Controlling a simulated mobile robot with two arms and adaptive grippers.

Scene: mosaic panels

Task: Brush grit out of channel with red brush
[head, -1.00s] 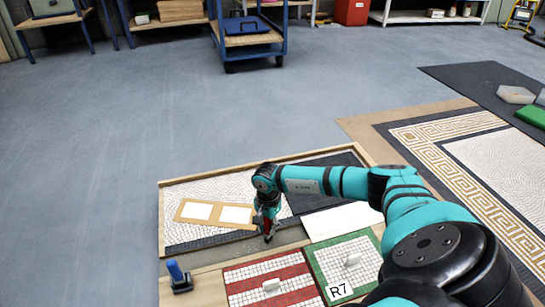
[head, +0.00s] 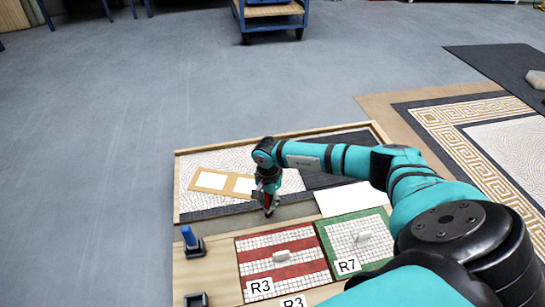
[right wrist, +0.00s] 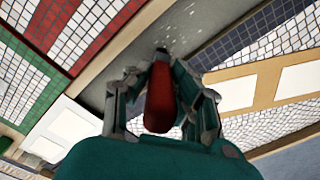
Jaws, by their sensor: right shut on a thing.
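My right gripper (head: 268,207) is shut on the red brush (right wrist: 160,98) and holds it with its tip down at the grey channel (head: 222,224). In the right wrist view, the brush's dark tip is over the channel's grey floor (right wrist: 128,83); I cannot tell whether it touches. Pale specks of grit (right wrist: 196,38) lie scattered on the floor ahead of the tip. In the head view the brush is mostly hidden by the gripper, and grit is too small to make out. My left gripper is not in view.
Beside the channel lie a red-and-white panel (head: 284,284) marked R3 and a green-bordered panel (head: 378,229) marked R7. A framed mosaic (head: 176,180) with tan templates (head: 228,186) lies beyond. A blue-handled tool (head: 189,237) stands in a black holder at left. Floor left is clear.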

